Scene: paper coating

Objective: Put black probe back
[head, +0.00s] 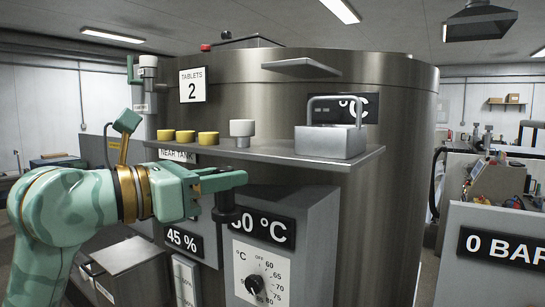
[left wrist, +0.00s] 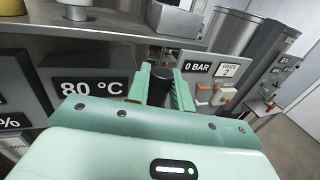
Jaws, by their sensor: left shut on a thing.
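My left gripper (head: 232,183) is shut on the black probe (head: 226,211), a short dark cylinder whose lower end hangs below the fingers. The probe hangs roughly upright, just below the metal shelf (head: 365,160) and in front of the grey control box with the "°C" dial. In the left wrist view the dark probe (left wrist: 160,84) shows between the green fingers (left wrist: 162,88). The probe's upper part is partly hidden by the fingers in the head view. My right gripper is in neither view.
A temperature dial (head: 254,284) sits below. A "0 BAR" panel (head: 502,246) stands at right. The large steel tank (head: 395,110) rises behind.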

